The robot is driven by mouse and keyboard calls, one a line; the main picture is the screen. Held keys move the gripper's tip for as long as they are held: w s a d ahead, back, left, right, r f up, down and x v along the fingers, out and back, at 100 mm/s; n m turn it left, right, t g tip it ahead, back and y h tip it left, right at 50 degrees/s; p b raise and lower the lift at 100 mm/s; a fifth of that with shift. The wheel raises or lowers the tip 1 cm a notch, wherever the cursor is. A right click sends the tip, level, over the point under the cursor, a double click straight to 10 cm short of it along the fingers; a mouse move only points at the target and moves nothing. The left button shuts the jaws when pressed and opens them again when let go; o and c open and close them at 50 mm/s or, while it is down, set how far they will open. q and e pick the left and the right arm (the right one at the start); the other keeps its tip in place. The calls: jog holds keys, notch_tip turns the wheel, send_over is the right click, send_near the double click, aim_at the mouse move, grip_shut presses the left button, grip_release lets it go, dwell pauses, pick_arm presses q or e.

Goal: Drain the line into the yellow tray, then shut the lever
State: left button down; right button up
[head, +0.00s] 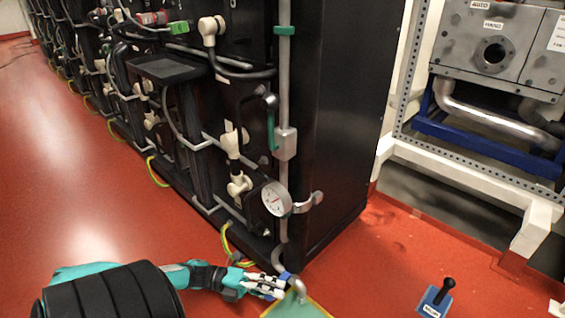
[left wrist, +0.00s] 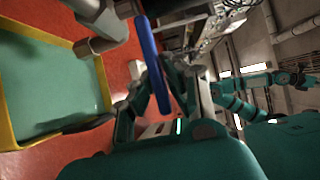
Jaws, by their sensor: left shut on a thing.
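My left gripper (head: 280,284) is low at the foot of the dark cabinet, shut on a blue lever (head: 287,276) beside the grey drain spout (head: 299,289). In the left wrist view the long blue lever (left wrist: 155,68) passes between the gripper's fingers (left wrist: 160,90). The yellow tray (head: 325,309) lies on the floor under the spout. Its yellow rim (left wrist: 50,36) and a flat green surface inside show in the left wrist view. I cannot tell whether that surface is liquid, and no stream shows. A teal arm of mine shows in the left wrist view; its gripper is too small to read.
A round white gauge (head: 276,198) and a green handle (head: 271,130) are on the upright pipe above. A small blue block with a black knob (head: 437,298) stands on the red floor at right. A white frame (head: 470,175) stands behind it.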

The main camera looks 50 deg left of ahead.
pick_arm(q)
jog(key=shift+s+a+f+m+g+h+b, duration=0.1)
jog(key=shift+a+m+g+h+b, duration=0.35)
jog(key=shift+g, duration=0.25)
jog(key=shift+s+a+f+m+g+h+b, duration=0.1)
jog(key=shift+a+m+g+h+b, duration=0.2)
jog(key=shift+m+g+b, duration=0.3)
jog(key=shift+w, duration=0.1)
jog(key=c, duration=1.6)
grip_release()
jog(key=shift+c, duration=0.2)
jog(key=shift+r, duration=0.1)
jog(key=v, duration=1.2)
jog(key=shift+w, duration=0.1)
